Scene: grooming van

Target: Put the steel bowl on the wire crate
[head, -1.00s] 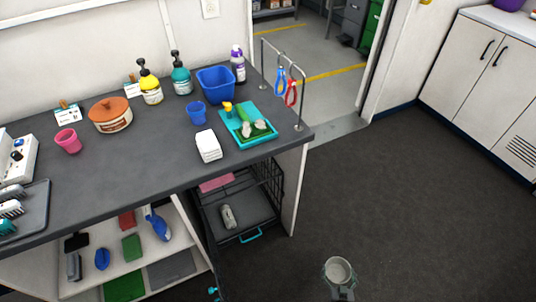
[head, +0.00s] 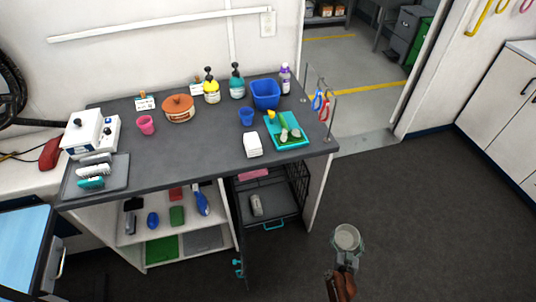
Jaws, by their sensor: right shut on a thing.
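The steel bowl (head: 347,237) is a small round grey bowl at the lower right of the head view, above the dark floor. My right gripper (head: 346,258) is shut on it and holds it with the opening facing up. The wire crate (head: 298,182) stands under the right end of the counter, to the upper left of the bowl and apart from it. Its black mesh side shows, and its front looks open. The counter hides its top. My left gripper is not in view.
The dark counter (head: 200,150) carries a blue tub (head: 265,94), a teal tray (head: 287,130), white towels (head: 252,145) and bottles. A wire rack with loops stands at its right end. A blue-topped table (head: 22,245) is at lower left. Floor right of the counter is clear.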

